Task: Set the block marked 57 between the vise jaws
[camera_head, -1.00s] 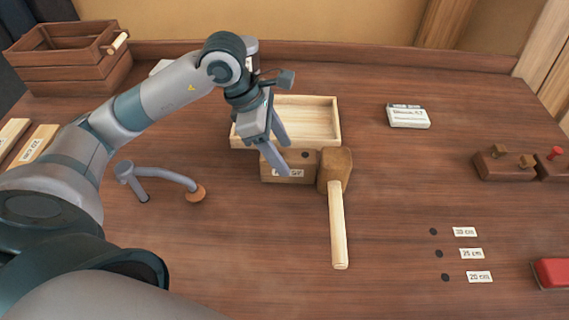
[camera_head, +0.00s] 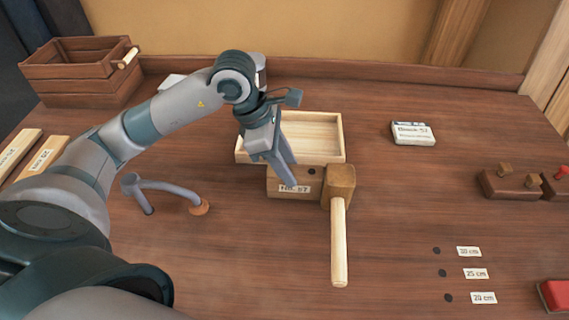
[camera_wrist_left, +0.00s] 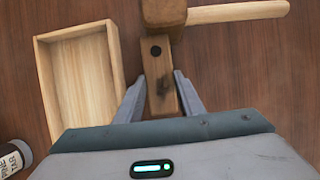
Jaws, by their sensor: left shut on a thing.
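The wooden block (camera_head: 312,184), with a white label that seems to read 57 and a dark round hole, lies on the bench in front of an open wooden tray. My left gripper (camera_head: 284,172) comes down over it from above and is shut on it. In the left wrist view the block (camera_wrist_left: 158,62) sits between the two fingers of my left gripper (camera_wrist_left: 161,92). I cannot make out any vise jaws in these views. My right gripper is not in view.
A mallet (camera_head: 339,240) lies right against the block's right end. The pale tray (camera_head: 342,140) is just behind. A bent metal holdfast (camera_head: 168,187) stands to the left.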

